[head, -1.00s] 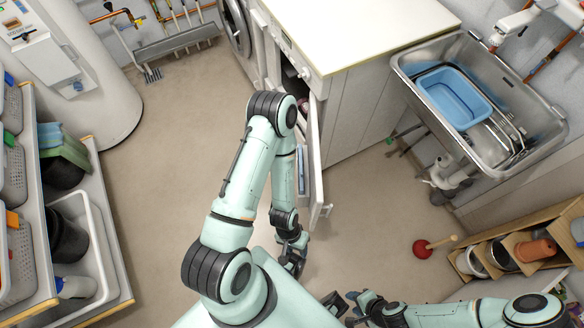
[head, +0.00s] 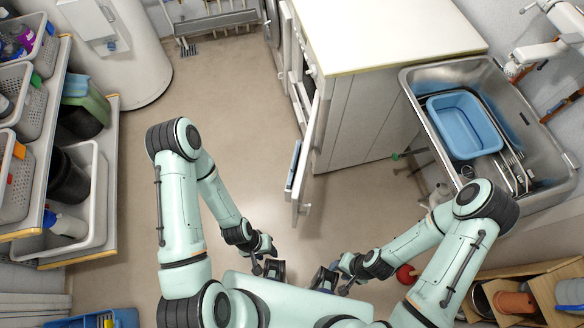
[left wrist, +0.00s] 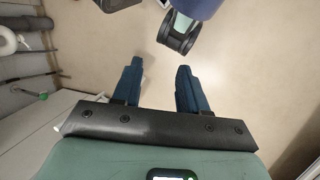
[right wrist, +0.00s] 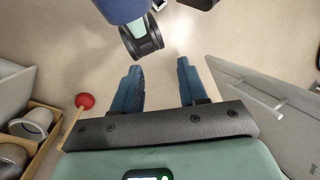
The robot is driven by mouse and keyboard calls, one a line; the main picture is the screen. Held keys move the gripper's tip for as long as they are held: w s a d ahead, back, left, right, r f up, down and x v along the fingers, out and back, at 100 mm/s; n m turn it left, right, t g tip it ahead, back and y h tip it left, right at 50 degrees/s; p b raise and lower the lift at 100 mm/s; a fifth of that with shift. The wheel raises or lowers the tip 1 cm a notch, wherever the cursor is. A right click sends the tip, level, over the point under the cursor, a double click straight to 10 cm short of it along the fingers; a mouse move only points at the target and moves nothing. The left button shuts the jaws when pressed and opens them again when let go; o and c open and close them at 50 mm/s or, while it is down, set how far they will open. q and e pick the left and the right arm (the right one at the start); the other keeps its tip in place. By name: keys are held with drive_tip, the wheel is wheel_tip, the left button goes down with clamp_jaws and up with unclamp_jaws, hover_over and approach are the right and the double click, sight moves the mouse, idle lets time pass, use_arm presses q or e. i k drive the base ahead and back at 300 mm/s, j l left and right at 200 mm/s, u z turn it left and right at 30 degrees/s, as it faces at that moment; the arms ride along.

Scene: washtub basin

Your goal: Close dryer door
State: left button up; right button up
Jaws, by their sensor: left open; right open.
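An open white door (head: 308,150) stands out from the front of a white-topped unit in the head view. I take it for the dryer door, though the label cannot be read. Its bar handle (head: 305,209) is near the free end, and a blue strip shows on its left side. In the right wrist view a pale panel with a bar handle (right wrist: 256,97) is at the right. My left gripper (head: 270,262) is open and empty, below and left of the door's free end. My right gripper (head: 334,277) is open and empty, below and right of it. Neither touches the door.
A metal sink (head: 421,92) holding a blue basin (head: 464,124) is at the right. Shelves with baskets (head: 37,95) line the left. The floor left of the door is clear.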

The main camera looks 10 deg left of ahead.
sight(294, 196)
drive_tip(key=l+u, duration=0.9)
drive_tip(key=j+z, duration=0.1)
drive_tip(key=z, duration=0.25)
drive_tip(key=k+z, duration=0.1)
drive_tip(key=z, duration=0.25)
drive_tip(key=j+z, duration=0.1)
drive_tip(key=z, duration=0.25)
drive_tip(key=k+l, duration=0.05)
